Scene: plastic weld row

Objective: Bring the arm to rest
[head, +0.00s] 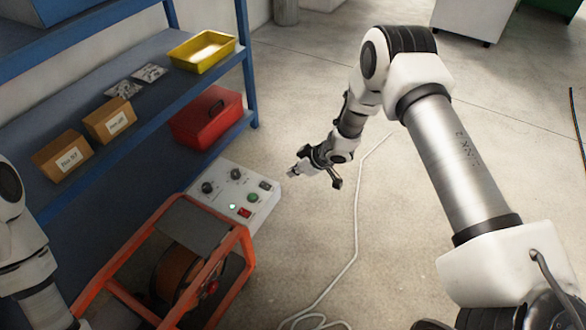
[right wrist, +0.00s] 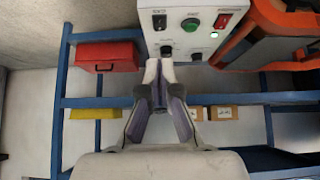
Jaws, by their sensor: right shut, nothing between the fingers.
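My right gripper (head: 295,171) is shut and empty. It hangs in the air in the middle of the head view, just right of and above the grey control box (head: 221,186) as seen there. In the right wrist view the fingers of the right gripper (right wrist: 158,66) meet at their tips, and the control box (right wrist: 175,36) lies beyond them with its knobs, green button and lit red switch. Part of my left arm shows at the left edge of the head view; its gripper is out of view.
An orange frame (head: 118,263) with a reel stands beside the box. Blue shelves (head: 180,110) at left hold a yellow bin (head: 203,52), a red toolbox (head: 206,118) and cardboard boxes (head: 62,157). A white cable (head: 356,222) lies on otherwise open floor.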

